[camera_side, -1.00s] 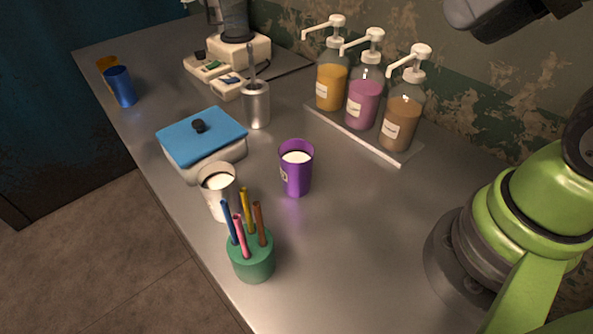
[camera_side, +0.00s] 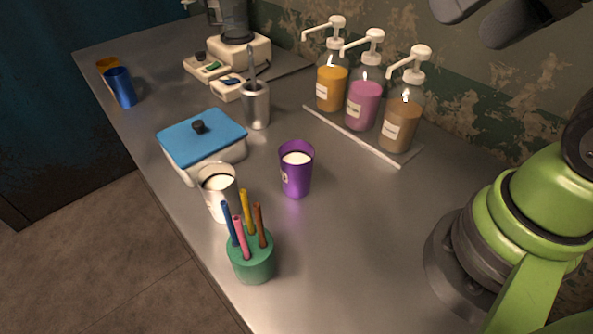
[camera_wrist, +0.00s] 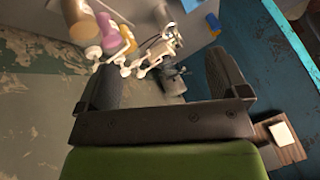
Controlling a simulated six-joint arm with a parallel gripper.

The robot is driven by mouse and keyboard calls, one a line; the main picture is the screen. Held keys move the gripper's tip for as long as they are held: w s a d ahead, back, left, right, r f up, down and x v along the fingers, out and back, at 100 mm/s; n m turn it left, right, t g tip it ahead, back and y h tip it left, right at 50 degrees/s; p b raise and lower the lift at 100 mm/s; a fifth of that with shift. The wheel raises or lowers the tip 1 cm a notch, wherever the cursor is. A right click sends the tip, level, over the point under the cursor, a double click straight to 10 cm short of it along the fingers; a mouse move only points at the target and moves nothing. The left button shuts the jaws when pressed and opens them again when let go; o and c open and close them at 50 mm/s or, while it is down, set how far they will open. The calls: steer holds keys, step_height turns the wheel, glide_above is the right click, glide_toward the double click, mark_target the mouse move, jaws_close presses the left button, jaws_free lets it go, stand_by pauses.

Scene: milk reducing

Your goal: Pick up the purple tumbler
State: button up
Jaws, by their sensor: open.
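The purple tumbler (camera_side: 296,174) stands upright on the grey counter (camera_side: 345,230) in the side view, with white liquid inside. A white cup (camera_side: 218,194), also holding white liquid, stands to its left. The tumbler cannot be made out in the wrist view.
A green holder with stirrers (camera_side: 252,256) stands in front of the tumbler. A blue-lidded box (camera_side: 204,142), a metal container (camera_side: 256,106) and pump bottles (camera_side: 363,100) stand behind. Blue and orange cups (camera_side: 121,88) and a blender (camera_side: 238,48) are farther back. Counter right of the tumbler is clear.

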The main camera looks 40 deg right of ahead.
steer(key=n+t+h, duration=0.5)
steer(key=n+h, duration=0.5)
steer(key=n, duration=2.3)
glide_toward(294, 147)
steer(key=x, duration=0.7)
steer(key=shift+w+d, duration=0.15)
steer(key=c, duration=1.1)
